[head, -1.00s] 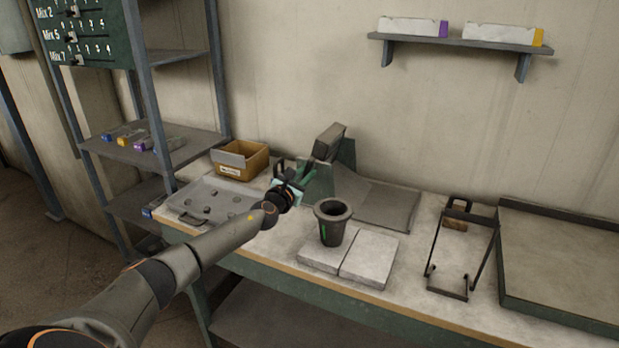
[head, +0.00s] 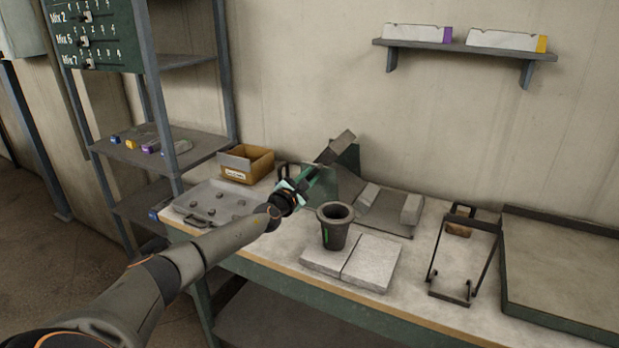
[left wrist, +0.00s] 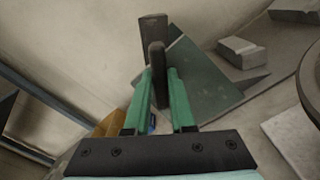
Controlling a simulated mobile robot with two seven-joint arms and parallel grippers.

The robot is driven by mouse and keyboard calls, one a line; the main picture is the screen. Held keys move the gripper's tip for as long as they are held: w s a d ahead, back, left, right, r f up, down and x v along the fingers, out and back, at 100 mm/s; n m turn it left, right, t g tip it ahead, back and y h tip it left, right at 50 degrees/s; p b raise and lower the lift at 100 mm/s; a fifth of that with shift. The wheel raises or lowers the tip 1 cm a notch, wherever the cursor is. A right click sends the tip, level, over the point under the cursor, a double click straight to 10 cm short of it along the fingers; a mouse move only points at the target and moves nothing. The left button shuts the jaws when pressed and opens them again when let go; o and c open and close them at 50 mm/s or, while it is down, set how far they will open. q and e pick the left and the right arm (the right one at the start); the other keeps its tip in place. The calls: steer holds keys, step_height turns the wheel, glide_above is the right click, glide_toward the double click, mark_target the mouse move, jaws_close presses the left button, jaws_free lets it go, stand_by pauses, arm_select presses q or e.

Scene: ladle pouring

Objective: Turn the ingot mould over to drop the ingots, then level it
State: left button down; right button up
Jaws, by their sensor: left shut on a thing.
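The dark ingot mould (head: 337,147) is tilted on its green stand (head: 347,160) near the back wall. My left gripper (head: 312,183) is shut on the mould's dark handle. In the left wrist view the green fingers (left wrist: 159,95) close around this handle (left wrist: 157,62), with the mould (left wrist: 153,32) beyond. The inside of the mould is hidden. My right gripper is not in view.
A dark crucible (head: 335,230) stands on pale slabs (head: 370,262) in front of the stand. A shallow tray (head: 190,202) and a cardboard box (head: 262,160) are at left. A metal frame (head: 490,245) and a large tray (head: 565,255) are at right.

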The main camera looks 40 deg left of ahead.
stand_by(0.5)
arm_select(q)
steer(key=c, duration=0.8)
jaws_free()
steer(key=shift+o, duration=0.2)
steer(key=shift+s, duration=0.15)
steer(key=shift+s+r+p, duration=0.1)
steer(key=shift+s+p, duration=0.2)
steer(key=shift+p, duration=0.15)
steer(key=p+v, duration=0.2)
steer(key=v, duration=0.3)
steer(key=shift+w+d, duration=0.1)
steer(key=v, duration=0.6)
steer(key=shift+s+p, duration=0.35)
steer(key=shift+s, duration=0.05)
steer(key=shift+d, duration=0.15)
